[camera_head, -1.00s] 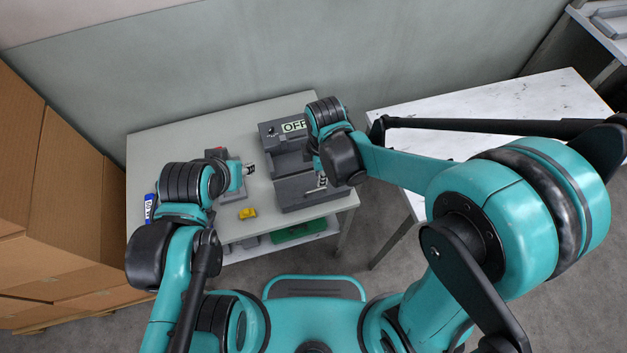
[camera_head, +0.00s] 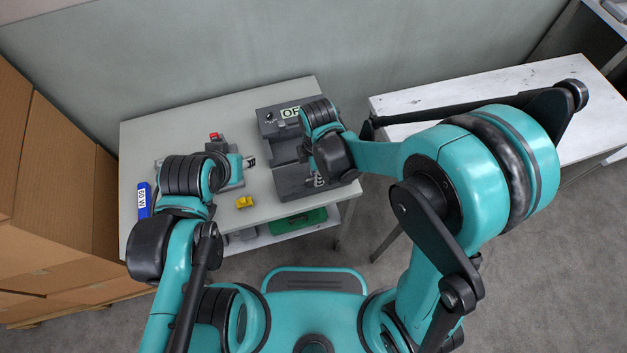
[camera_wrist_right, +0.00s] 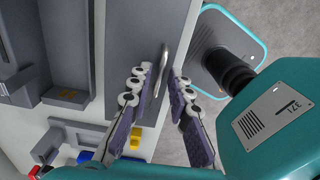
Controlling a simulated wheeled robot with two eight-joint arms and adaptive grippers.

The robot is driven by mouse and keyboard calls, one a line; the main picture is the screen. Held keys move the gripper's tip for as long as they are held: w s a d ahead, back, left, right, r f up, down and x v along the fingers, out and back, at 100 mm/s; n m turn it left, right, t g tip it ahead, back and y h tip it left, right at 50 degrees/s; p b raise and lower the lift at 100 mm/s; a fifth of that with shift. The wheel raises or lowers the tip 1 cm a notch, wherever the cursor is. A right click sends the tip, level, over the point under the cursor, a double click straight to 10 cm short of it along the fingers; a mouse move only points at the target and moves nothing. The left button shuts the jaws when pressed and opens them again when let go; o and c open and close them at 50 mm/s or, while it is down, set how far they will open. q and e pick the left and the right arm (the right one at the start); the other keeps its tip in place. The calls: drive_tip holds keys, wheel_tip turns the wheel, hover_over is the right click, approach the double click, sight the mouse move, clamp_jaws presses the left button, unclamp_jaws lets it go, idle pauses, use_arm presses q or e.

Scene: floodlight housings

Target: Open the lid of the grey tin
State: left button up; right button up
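A dark grey box-like unit (camera_head: 278,150) stands at the right of the table, with a raised back bearing an "OFF" label. I cannot tell for sure whether it is the grey tin. My right gripper (camera_head: 318,181) is at its front right, mostly hidden by my wrist. In the right wrist view, my right gripper (camera_wrist_right: 160,74) is open, its fingers apart on either side of a silver bar handle (camera_wrist_right: 164,57) on a flat grey panel (camera_wrist_right: 122,45). Contact is unclear. My left gripper (camera_head: 249,162) is over the table's left half, its fingers too small to read.
A yellow piece (camera_head: 244,202) lies near the table's (camera_head: 150,135) front edge. A blue labelled item (camera_head: 144,200) lies at the left. A red-topped grey piece (camera_head: 217,141) is behind my left gripper. A green item (camera_head: 298,220) is on the lower shelf. Cardboard boxes (camera_head: 45,160) stand left.

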clamp_jaws()
